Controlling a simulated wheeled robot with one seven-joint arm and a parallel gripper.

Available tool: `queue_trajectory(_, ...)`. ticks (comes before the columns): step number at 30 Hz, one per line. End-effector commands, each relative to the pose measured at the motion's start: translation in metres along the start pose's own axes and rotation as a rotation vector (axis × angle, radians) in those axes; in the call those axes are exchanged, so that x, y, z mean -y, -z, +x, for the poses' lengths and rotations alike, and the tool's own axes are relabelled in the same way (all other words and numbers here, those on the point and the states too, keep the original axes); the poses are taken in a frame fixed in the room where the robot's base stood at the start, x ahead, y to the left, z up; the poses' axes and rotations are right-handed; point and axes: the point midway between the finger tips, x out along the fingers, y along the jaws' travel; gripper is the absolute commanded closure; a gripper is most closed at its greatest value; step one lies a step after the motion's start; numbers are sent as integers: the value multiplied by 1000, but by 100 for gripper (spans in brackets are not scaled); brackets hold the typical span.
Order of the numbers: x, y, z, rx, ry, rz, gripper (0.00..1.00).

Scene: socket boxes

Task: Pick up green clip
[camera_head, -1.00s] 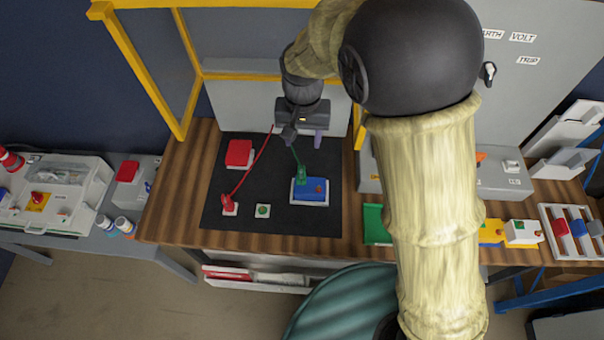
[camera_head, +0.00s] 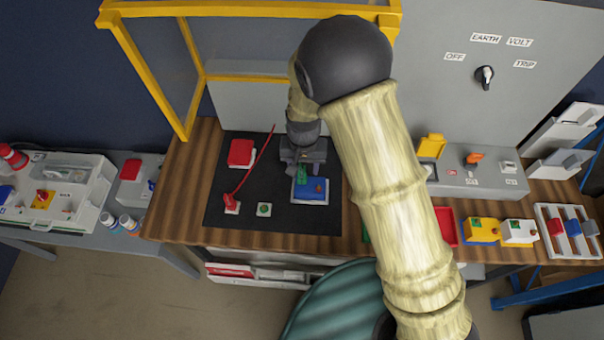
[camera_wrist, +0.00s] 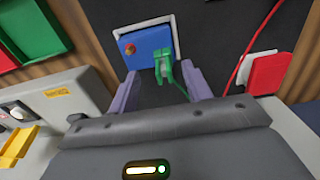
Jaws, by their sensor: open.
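The green clip (camera_wrist: 162,67) sits on the blue socket box (camera_wrist: 141,45), at the edge nearest my gripper in the wrist view. In the head view the green clip (camera_head: 302,174) shows at the upper left of the blue box (camera_head: 312,190), partly covered by my gripper. My gripper (camera_wrist: 165,82) is open, with one purple finger on each side of the clip's green cable end. In the head view my gripper (camera_head: 303,165) is over the black mat just behind the blue box. I cannot tell whether the fingers touch the clip.
The black mat (camera_head: 270,215) also holds a red box (camera_head: 241,152), a red clip (camera_head: 231,203) with a red cable, and a small green-topped socket (camera_head: 264,209). A yellow frame (camera_head: 150,75) stands behind. A grey switch box (camera_head: 465,183) is at right.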

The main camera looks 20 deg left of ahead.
Motion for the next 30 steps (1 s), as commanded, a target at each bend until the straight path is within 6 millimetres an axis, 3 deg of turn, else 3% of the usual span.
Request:
queue_trajectory(10, 1, 1, 4, 0, 0, 0, 51)
queue_trajectory(22, 4, 6, 47, 2, -1, 1, 51)
queue_trajectory(30, 4, 6, 52, -1, 1, 0, 51)
